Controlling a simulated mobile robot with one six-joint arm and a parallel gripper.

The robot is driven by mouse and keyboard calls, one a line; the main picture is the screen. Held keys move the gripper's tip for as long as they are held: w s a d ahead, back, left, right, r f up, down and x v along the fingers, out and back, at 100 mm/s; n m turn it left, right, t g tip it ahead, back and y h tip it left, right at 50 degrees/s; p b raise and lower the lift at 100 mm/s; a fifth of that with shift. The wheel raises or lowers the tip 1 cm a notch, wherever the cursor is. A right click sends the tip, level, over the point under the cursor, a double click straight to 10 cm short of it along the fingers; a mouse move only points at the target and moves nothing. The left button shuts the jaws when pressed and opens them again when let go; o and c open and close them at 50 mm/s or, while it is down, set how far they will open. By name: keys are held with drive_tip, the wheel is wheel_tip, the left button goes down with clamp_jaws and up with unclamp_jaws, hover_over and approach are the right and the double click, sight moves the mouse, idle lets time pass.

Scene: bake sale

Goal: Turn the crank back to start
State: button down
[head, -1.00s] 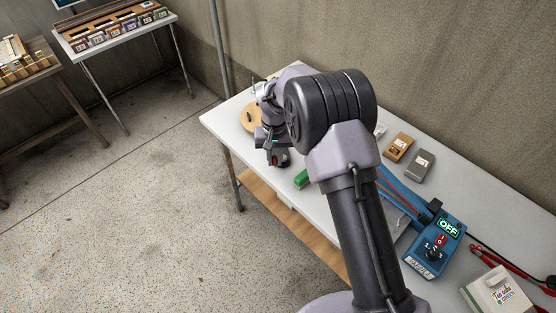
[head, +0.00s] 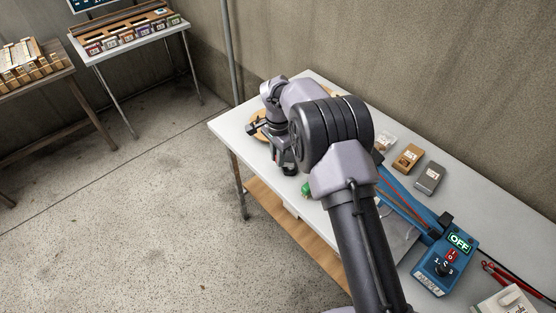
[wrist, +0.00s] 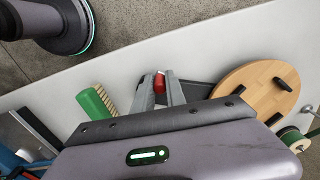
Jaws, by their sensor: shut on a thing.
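My gripper (wrist: 160,78) is shut on a small red knob (wrist: 159,83), seen between the fingertips in the wrist view. A dark grey bar (wrist: 196,90) runs right from beside the knob, partly behind the gripper; it looks like the crank arm. A round wooden disc (wrist: 243,86) with black pegs lies to the right. I cannot tell how the bar joins it. In the head view my gripper (head: 288,165) is low over the white table's left part. The disc (head: 258,125) shows partly behind my arm, and the knob is hidden.
A green-backed brush (wrist: 93,103) lies left of the gripper, close to it. A green spool (wrist: 293,138) is at the far right. In the head view a blue device reading OFF (head: 446,262) and small boxes (head: 408,158) stand on the white table (head: 490,215).

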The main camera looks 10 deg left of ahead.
drive_tip(key=shift+w+d+m, duration=0.1)
drive_tip(key=shift+w+m, duration=0.3)
drive_tip(key=shift+m, duration=0.65)
drive_tip(key=shift+w+m, duration=0.4)
drive_tip(key=shift+m, duration=0.65)
drive_tip(key=c, duration=1.4)
unclamp_jaws()
drive_tip(key=shift+o, duration=0.2)
wheel_tip(320, 180, up, 17)
drive_tip(key=p, duration=0.5)
drive_tip(key=shift+r, duration=0.2)
drive_tip(key=shift+d+r, duration=0.1)
